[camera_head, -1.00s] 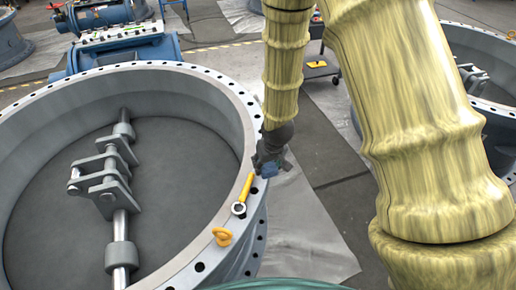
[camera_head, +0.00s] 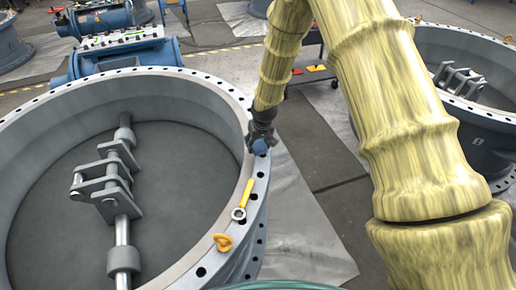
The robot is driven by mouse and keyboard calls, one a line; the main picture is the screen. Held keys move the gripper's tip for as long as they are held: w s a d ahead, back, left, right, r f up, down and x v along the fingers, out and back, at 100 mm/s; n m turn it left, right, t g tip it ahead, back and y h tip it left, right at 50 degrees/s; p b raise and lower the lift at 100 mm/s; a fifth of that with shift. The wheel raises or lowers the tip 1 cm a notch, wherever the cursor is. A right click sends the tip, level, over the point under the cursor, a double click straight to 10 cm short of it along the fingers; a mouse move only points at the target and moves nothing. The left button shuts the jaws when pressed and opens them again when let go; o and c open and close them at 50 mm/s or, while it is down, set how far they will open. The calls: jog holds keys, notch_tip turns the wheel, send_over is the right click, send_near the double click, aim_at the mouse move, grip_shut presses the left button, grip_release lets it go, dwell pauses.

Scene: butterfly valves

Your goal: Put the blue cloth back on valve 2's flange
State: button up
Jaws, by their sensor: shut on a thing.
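The blue cloth (camera_head: 260,146) shows as a small blue patch at the tip of my gripper (camera_head: 259,142). My gripper is shut on it, at the right side of the flange (camera_head: 228,97) of the large grey valve in front. I cannot tell whether the cloth touches the flange top. A second large valve (camera_head: 474,106) stands at the right, partly hidden by my arm. I cannot read a number on either valve.
A yellow-handled wrench (camera_head: 244,198) and a yellow eyebolt (camera_head: 222,242) lie on the flange, nearer than the gripper. A cart with red and yellow items (camera_head: 316,69) stands behind. Blue machinery (camera_head: 120,57) is at the back left.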

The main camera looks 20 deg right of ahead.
aim_at(259, 145)
jog(key=shift+f+p, duration=0.4)
jog(key=shift+f, duration=1.25)
jog(key=o, duration=1)
jog(key=shift+f, duration=0.1)
jog(key=shift+c, duration=0.2)
jog(key=shift+s+r, duration=0.1)
jog(key=shift+r, duration=0.55)
jog(key=shift+b+v, duration=0.9)
jog(key=shift+v, duration=4.55)
jog(key=shift+s+a, duration=0.1)
